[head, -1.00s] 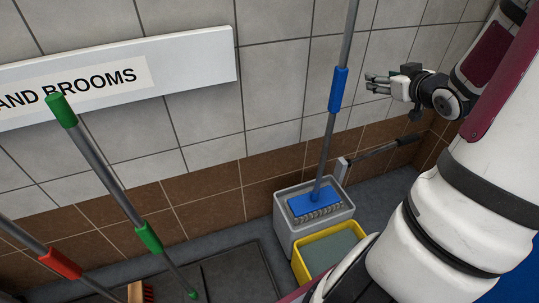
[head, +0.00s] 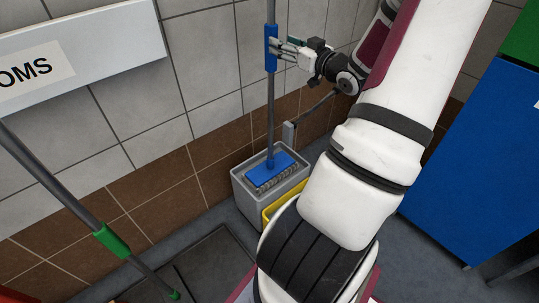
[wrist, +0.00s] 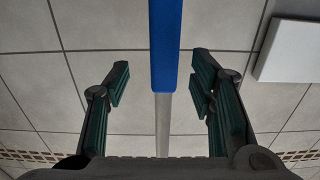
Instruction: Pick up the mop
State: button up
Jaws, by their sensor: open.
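The mop has a grey pole (head: 271,110) with a blue grip sleeve (head: 271,46) and a flat blue head (head: 269,167). It stands nearly upright, its head resting in the top of a grey bucket (head: 245,194). My gripper (head: 279,48) is at the blue sleeve, on its right side. In the wrist view my gripper (wrist: 161,78) is open, with the blue sleeve (wrist: 165,40) and grey pole (wrist: 163,125) running between the two fingers. There is a gap on each side. How deep the pole sits between the fingers is hard to tell.
A yellow bucket (head: 270,214) stands beside the grey one, partly behind my arm. A green-sleeved pole (head: 65,195) leans at left. A white sign board (head: 90,40) is on the tiled wall. A blue cabinet (head: 475,160) stands at right.

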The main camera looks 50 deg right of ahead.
jog(key=x, duration=0.2)
jog(key=b+x, duration=0.1)
jog(key=x, duration=0.2)
jog(key=shift+w+a+f+b, duration=0.15)
jog(key=shift+w+b, duration=0.15)
jog(key=shift+w, duration=0.2)
jog(key=shift+c, duration=0.6)
grip_shut()
